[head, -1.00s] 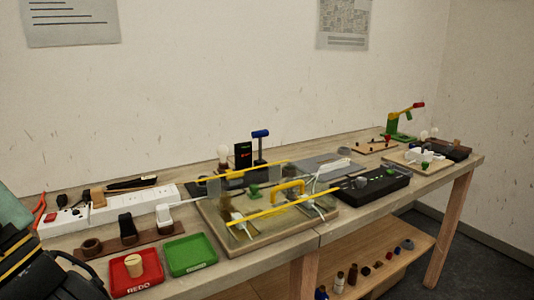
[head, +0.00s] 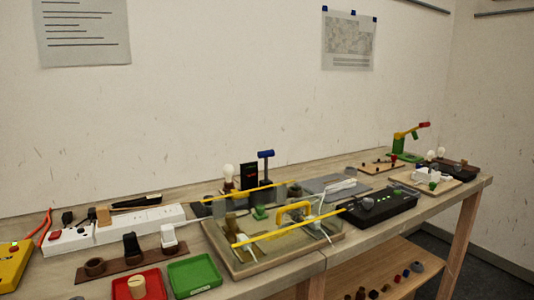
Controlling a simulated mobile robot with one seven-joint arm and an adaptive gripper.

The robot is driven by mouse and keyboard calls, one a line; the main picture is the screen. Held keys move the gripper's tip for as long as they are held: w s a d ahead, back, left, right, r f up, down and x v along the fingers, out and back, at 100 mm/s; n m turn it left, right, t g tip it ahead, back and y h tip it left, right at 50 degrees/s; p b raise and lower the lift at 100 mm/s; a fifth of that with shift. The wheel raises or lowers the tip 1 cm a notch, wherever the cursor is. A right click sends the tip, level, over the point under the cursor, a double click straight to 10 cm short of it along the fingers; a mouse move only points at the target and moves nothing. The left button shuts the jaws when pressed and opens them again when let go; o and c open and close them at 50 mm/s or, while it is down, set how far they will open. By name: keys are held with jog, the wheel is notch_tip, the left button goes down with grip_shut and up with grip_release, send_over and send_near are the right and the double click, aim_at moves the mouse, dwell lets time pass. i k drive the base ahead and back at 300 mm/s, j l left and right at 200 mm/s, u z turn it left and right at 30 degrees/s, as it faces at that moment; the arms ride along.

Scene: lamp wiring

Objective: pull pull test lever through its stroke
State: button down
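A dark upright lever with a blue cross handle (head: 266,154) stands at the back of the bench, beside a black box with a small display (head: 249,177). A green stand (head: 405,149) at the far right carries a yellow arm with a red end (head: 424,126), slanting up to the right. No label is readable, so I cannot tell which of these is the pull test lever. My gripper is not in view.
A board with yellow rails (head: 262,263) fills the middle of the bench. Red (head: 150,287) and green (head: 194,277) trays, a white power strip (head: 140,222) and a yellow box (head: 14,268) are at left. A black unit (head: 400,202) stands right of centre.

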aim_at(265, 155)
jog(key=i+l+z, duration=0.25)
jog(key=i+z, duration=0.7)
jog(key=i+l, duration=0.05)
jog(key=i, duration=0.05)
